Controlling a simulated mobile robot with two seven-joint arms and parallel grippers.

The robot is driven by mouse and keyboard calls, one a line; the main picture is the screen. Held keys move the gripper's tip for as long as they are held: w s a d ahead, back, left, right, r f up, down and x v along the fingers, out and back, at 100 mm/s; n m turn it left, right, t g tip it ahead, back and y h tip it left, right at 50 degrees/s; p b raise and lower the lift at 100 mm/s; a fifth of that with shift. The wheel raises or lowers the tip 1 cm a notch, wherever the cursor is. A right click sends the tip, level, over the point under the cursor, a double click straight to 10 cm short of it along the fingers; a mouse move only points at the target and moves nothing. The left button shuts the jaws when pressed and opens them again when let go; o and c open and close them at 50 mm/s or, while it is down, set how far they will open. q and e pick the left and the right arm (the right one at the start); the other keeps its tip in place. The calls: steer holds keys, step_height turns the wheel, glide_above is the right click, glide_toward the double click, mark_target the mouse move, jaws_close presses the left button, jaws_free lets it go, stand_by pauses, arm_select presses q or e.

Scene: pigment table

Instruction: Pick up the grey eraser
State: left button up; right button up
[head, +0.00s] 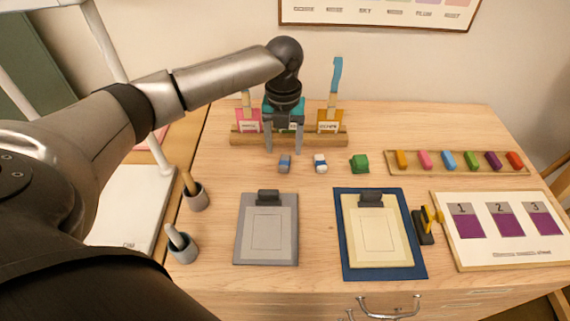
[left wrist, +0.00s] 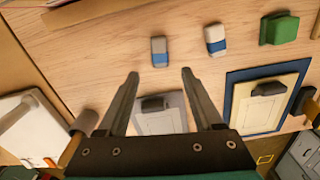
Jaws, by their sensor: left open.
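The grey eraser (head: 285,163) is a small grey block with a blue band, lying on the wooden table. In the left wrist view the grey eraser (left wrist: 159,51) lies beyond the fingertips, between their lines. My left gripper (head: 284,151) is open and empty, pointing down just behind and above the eraser in the head view. Its two fingers also show in the left wrist view (left wrist: 160,73). My right gripper is in neither view.
A white eraser with a blue band (head: 320,163) and a green block (head: 360,163) lie to the right. Behind stands a wooden rack (head: 340,138) with labelled cards. A grey clipboard (head: 240,255) lies in front, with bare table between.

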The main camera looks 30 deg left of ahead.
mark_target(284, 164)
arm_select(q)
steer(key=shift+f, duration=0.65)
step_height(284, 164, down, 5)
steer(key=shift+r+b, duration=0.1)
steer(key=shift+b, duration=0.4)
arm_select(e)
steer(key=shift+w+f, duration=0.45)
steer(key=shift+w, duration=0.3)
arm_select(q)
steer(key=shift+c, duration=0.3)
steer(key=shift+c, duration=0.7)
jaws_close()
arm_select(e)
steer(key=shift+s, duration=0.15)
